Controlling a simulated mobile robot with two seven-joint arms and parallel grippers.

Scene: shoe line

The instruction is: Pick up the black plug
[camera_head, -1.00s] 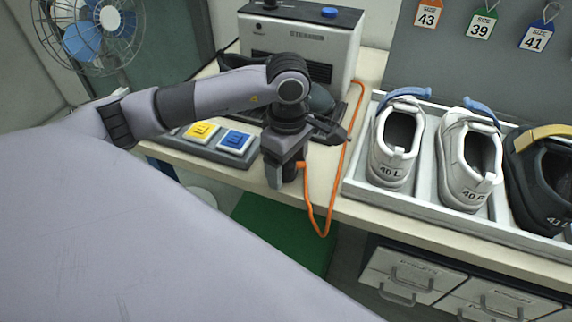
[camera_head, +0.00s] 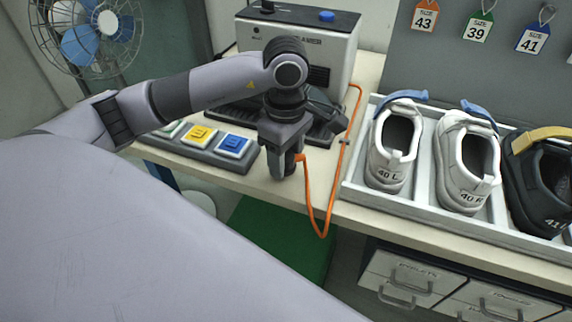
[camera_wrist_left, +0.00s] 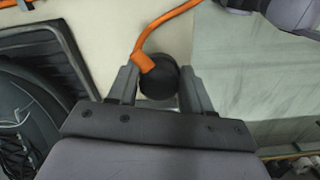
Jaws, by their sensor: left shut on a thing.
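The black plug (camera_wrist_left: 160,82) with its orange cord shows between the two fingers of my left gripper (camera_wrist_left: 160,88) in the left wrist view. The left gripper is shut on it. In the head view my left gripper (camera_head: 284,165) points down over the table's front edge area. There the plug is mostly hidden by the fingers, and only the orange cord (camera_head: 309,195) shows beside them. I cannot tell whether the plug touches the table. My right gripper is not in view.
A white machine (camera_head: 335,40) stands behind the gripper. A button panel (camera_head: 205,155) lies to the left. A shoe tray (camera_head: 352,190) holds several shoes at the right. Drawers (camera_head: 415,270) and a green mat (camera_head: 285,235) are below. A fan (camera_head: 90,35) stands back left.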

